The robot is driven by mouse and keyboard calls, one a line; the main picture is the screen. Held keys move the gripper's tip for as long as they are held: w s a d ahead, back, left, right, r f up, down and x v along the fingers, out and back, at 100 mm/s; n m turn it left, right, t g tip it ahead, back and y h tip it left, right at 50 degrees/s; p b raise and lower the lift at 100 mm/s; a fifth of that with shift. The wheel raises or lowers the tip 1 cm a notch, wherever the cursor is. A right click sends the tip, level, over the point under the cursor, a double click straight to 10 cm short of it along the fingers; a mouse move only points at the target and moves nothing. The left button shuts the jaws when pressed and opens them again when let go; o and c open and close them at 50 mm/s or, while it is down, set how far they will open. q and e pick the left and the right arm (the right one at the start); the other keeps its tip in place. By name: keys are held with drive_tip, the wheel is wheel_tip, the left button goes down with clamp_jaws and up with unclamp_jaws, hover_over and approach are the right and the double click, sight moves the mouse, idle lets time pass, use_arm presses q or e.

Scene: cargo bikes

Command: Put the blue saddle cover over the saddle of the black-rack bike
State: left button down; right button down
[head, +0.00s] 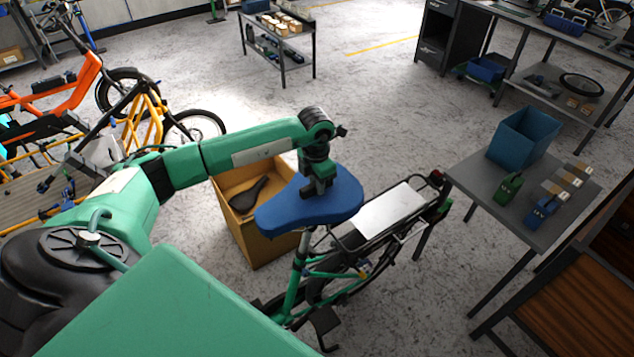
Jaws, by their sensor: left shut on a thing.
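The blue saddle cover (292,208) sits at the top of the seat post of the green-framed bike (291,295). It hides the saddle, so I cannot see how far down over it the cover reaches. This bike has a black rear rack (350,240) with a pale flat plate (391,209) on top. My left gripper (318,187) points down onto the cover's top and is shut on it near its rear part. My right gripper is not in view.
A cardboard box (262,245) with a black saddle (247,194) inside stands behind the bike. A grey table (480,207) at right holds a blue bin (523,137) and several batteries. An orange cargo bike (62,88) stands at far left. Floor beyond the box is clear.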

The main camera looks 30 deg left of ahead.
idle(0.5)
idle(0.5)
use_arm(q)
drive_tip(key=shift+f+b, duration=0.9)
drive_tip(key=shift+b, duration=0.15)
drive_tip(key=shift+w+f+b, duration=0.1)
drive_tip(key=shift+f+b, duration=0.65)
drive_tip(key=shift+f, duration=0.05)
drive_tip(key=c, duration=1.2)
unclamp_jaws()
drive_tip(key=shift+r, duration=0.1)
